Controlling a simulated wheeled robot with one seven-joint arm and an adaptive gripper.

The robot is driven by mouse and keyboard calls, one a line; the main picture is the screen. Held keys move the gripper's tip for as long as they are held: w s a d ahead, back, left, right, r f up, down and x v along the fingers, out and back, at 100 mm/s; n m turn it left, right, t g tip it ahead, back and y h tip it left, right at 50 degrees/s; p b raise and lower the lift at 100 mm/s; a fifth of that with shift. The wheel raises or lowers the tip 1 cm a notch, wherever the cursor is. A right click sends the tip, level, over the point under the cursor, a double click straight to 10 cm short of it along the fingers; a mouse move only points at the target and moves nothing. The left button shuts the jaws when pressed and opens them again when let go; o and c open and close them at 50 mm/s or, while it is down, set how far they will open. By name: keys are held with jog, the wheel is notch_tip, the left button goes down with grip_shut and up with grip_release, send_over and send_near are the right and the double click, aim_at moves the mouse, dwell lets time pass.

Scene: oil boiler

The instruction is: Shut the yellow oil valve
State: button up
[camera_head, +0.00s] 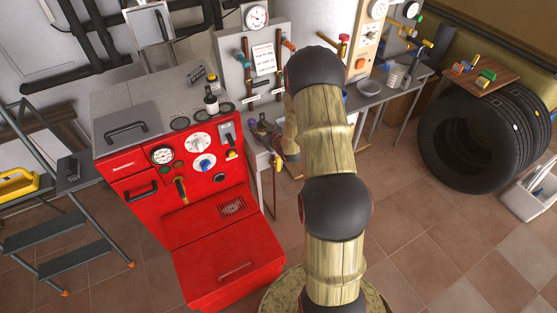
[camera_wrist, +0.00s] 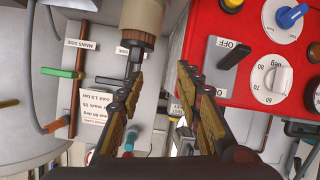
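My gripper (camera_wrist: 160,72) is open in the wrist view, with its two brown ridged fingers apart and nothing held between them. In the head view my gripper (camera_head: 260,128) is small and partly hidden by my arm, beside the right side of the red boiler. A valve with a yellow handle (camera_head: 425,43) shows on the wall at the upper right of the head view, well away from my gripper. A second yellow and red handle (camera_head: 344,38) is right of the valve panel. I cannot tell which is the oil valve.
The red boiler (camera_head: 220,235) has dials and a black OFF switch (camera_wrist: 232,55) close to my right finger. A green handle (camera_wrist: 62,72) is at left. A ladder (camera_head: 60,235) and tyres (camera_head: 450,160) stand on the floor.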

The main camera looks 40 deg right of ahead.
jog(key=t+p, duration=0.1)
jog(key=t, duration=0.1)
send_over(279, 162)
jog(key=w, duration=0.3)
notch_tip(279, 162, down, 10)
jog(key=f, duration=0.1)
jog(key=s+a+f+m+t+h+p, duration=0.1)
jog(key=s+a+f+m+t, duration=0.15)
jog(key=s+f, duration=0.6)
jog(key=shift+w+d+r+b, duration=0.25)
jog(key=shift+w+d, duration=0.2)
jog(key=shift+w, duration=0.6)
jog(key=shift+w+d+r+b, duration=0.25)
jog(key=shift+w+d, duration=0.2)
jog(key=shift+w, duration=0.6)
jog(key=shift+w+d+r+b, duration=0.15)
jog(key=shift+w+d+r, duration=0.25)
jog(key=shift+w, duration=0.65)
jog(key=shift+c, duration=1.4)
grip_shut()
